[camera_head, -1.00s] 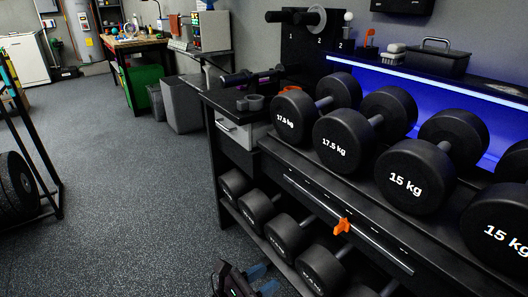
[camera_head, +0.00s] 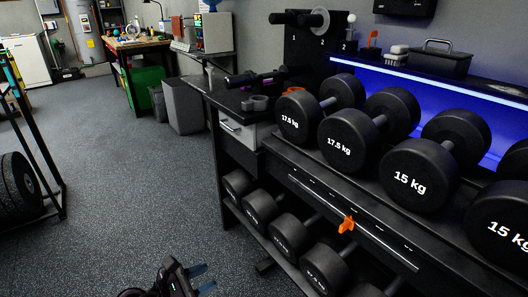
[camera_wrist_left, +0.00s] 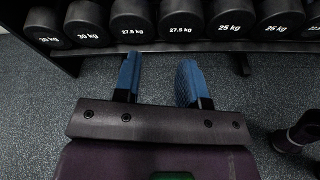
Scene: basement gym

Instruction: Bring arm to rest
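My left gripper (camera_head: 203,279) shows at the bottom edge of the head view, low over the floor in front of the dumbbell rack. Its two blue fingers are apart with nothing between them. In the left wrist view the open fingers (camera_wrist_left: 159,80) point toward the lower row of dumbbells, with bare floor between them. The fingers appear clear of the rack. My right gripper does not show in either view.
The dumbbell rack (camera_head: 270,218) fills the right side, with an orange clip (camera_head: 346,225) on its front. A weight-plate stand (camera_head: 42,150) is at the left. The speckled floor (camera_head: 120,185) between them is clear. A workbench (camera_head: 135,42) stands far back.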

